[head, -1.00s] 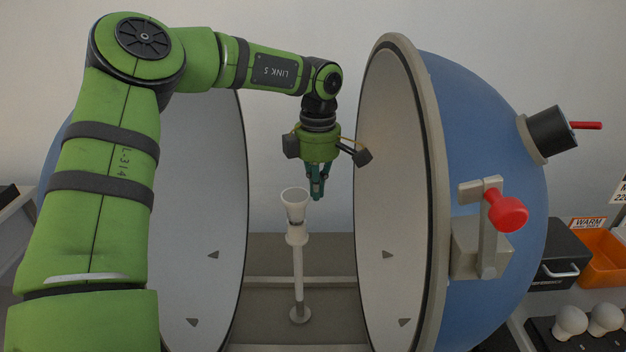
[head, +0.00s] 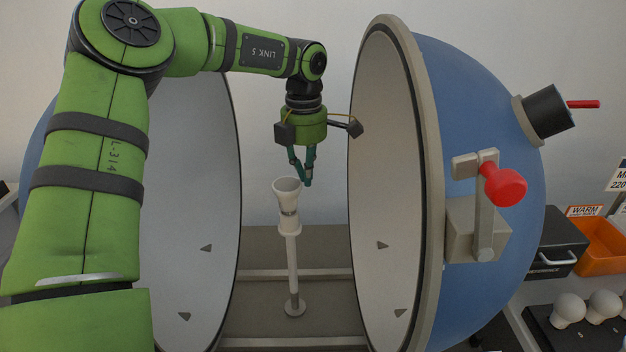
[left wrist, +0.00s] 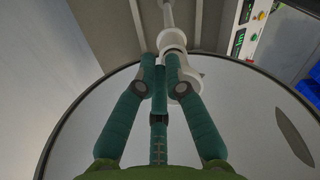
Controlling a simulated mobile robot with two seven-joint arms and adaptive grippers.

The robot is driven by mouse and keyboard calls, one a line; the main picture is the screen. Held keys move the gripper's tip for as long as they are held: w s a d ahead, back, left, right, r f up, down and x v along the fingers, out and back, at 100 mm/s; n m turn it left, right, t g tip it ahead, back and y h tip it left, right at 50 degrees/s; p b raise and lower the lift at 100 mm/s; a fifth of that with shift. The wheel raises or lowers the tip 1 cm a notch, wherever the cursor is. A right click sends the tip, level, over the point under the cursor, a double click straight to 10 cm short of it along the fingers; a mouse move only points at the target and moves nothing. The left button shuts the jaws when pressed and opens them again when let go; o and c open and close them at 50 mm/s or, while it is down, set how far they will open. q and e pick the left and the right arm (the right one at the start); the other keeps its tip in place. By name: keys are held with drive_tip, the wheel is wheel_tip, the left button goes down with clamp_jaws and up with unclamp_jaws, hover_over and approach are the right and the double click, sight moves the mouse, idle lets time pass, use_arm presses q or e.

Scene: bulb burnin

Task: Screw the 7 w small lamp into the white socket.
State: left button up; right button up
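The white socket (head: 290,226) stands upright on a thin white post between two open sphere halves. A small white flared piece (head: 287,187) with a wide rim sits upright on top of it, with a narrow metallic band between them. I cannot read a wattage, so I cannot tell if it is the 7 w small lamp. My left gripper (head: 307,181) points down beside and just above the rim, to its right in the head view. Its green fingers converge with tips nearly together, and nothing shows between them. In the left wrist view the fingertips (left wrist: 160,72) partly cover the white pieces. My right gripper is not in view.
The blue right half-sphere (head: 490,130) has a red-knobbed latch (head: 503,186) and stands close to my gripper's right. The other half (head: 195,220) is behind my left arm. An orange bin (head: 603,242), dark drawer box and several white round bulbs (head: 569,309) are at the right.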

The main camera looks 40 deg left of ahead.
use_arm(q)
drive_tip(key=n, duration=0.2)
drive_tip(key=a+n, duration=0.1)
drive_tip(key=n, duration=0.1)
drive_tip(key=a+n+b, duration=0.1)
drive_tip(key=n, duration=0.1)
drive_tip(key=shift+s+a+f, duration=0.2)
drive_tip(key=shift+s+a, duration=0.05)
drive_tip(key=shift+s, duration=0.1)
drive_tip(key=a+n, duration=0.1)
drive_tip(key=n, duration=0.2)
drive_tip(key=a+n, duration=0.1)
drive_tip(key=n, duration=0.3)
drive_tip(key=s+a+n, duration=0.1)
drive_tip(key=n, duration=0.3)
drive_tip(key=shift+a+r, duration=0.15)
drive_tip(key=shift+a, duration=0.2)
drive_tip(key=shift+r, duration=0.15)
drive_tip(key=shift+c, duration=0.4)
clamp_jaws()
drive_tip(key=shift+d, duration=0.1)
